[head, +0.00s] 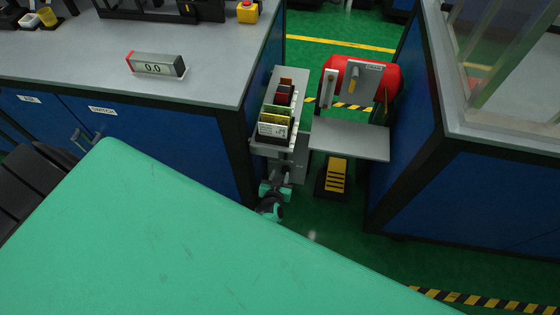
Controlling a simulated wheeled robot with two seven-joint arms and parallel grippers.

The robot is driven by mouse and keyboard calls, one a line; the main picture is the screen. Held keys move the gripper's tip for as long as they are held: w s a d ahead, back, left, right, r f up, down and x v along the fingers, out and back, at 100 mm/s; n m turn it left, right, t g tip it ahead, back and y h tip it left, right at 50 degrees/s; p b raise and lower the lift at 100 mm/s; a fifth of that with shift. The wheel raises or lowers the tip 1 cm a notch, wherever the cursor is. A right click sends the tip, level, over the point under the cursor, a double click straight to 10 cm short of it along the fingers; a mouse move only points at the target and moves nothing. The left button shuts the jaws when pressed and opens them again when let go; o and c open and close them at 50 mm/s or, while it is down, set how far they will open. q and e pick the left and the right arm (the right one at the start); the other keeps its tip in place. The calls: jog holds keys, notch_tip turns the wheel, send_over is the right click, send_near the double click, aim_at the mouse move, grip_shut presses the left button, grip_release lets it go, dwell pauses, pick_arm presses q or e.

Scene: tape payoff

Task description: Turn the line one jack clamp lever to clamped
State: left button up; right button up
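A red cylindrical unit (392,80) stands between the two benches, with a grey label plate (370,72) on its front. A short yellow lever (353,80) stands roughly upright on that plate. Its label is too small to read, so I cannot tell whether this is the line one jack clamp lever. My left gripper (272,198), small with teal and dark parts, is low beside the left bench, below the rack and apart from the red unit. Its fingers are too small and partly hidden to show their opening. My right gripper is out of view.
A narrow rack (258,143) of coloured cards stands left of the red unit. A grey shelf (350,140) sits below the unit, with a yellow pedal (336,177) on the floor.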

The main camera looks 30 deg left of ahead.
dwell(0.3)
pick_arm(q)
jog(key=s+d+m+g+h, duration=0.25)
jog(key=s+g, duration=0.25)
jog(key=s, duration=0.8)
jog(key=s+d+m+g+h, duration=0.25)
jog(key=s+g, duration=0.35)
jog(key=s, duration=0.7)
jog(key=s+a+f+p, duration=0.2)
jog(key=s+f+p, duration=0.1)
jog(key=s, duration=0.3)
jog(key=s+a+f+y+p, duration=0.1)
jog(key=s+a+f+p, duration=0.1)
jog(key=s+f+p, duration=0.2)
jog(key=s+a+f+p, duration=0.2)
jog(key=s+p, duration=0.3)
jog(key=s, duration=0.4)
jog(key=shift+f+g, duration=0.4)
jog(key=shift+f, duration=0.3)
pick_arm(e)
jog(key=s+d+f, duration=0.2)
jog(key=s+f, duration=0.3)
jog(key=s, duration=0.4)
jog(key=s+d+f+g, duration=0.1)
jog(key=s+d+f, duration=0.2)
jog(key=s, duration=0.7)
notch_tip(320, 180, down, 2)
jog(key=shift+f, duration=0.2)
